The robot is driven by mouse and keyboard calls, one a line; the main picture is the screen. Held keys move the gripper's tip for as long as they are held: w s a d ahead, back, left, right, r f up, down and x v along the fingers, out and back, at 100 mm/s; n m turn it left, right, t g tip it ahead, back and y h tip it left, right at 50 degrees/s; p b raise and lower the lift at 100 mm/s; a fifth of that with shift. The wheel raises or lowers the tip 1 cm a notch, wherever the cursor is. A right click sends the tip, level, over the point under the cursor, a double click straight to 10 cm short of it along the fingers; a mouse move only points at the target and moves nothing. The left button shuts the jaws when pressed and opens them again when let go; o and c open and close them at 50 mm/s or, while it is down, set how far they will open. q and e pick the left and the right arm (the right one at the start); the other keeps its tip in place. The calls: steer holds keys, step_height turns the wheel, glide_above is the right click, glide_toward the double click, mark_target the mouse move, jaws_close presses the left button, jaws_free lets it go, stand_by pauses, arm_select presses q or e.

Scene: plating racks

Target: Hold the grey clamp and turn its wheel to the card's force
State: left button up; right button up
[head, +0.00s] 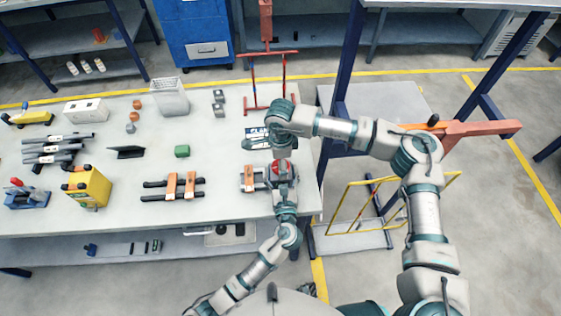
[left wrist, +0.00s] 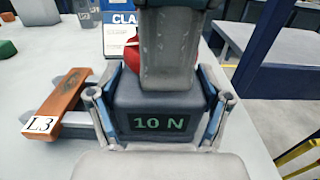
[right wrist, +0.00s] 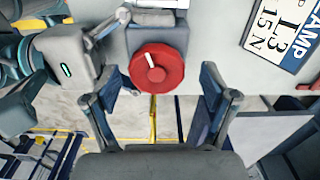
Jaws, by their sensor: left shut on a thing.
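My left gripper (left wrist: 160,128) is shut on the grey clamp (left wrist: 130,96), whose display reads 10 N. The clamp's red wheel (right wrist: 157,66), with a white mark left of its top, faces the right wrist camera. It also shows in the head view (head: 273,170) and is mostly hidden in the left wrist view. My right gripper (right wrist: 160,92) is open, its fingers wide apart on either side of the wheel's lower edge; I see no contact. The card (right wrist: 285,35) reads "L3" and "15 N". In the head view it lies behind the clamp, partly covered by my right arm.
An orange-brown bar labelled L3 (left wrist: 60,103) on grey rods stands left of the clamp. More bars on rods (head: 173,186), a green block (head: 182,151) and a yellow box (head: 88,187) are farther left. A red rack (head: 270,106) stands behind. The table's right edge is close.

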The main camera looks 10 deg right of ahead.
step_height(320, 180, up, 12)
stand_by(0.6)
step_height(320, 180, down, 12)
steer(key=shift+s+n, duration=0.1)
steer(key=shift+n, duration=0.9)
steer(key=c, duration=1.2)
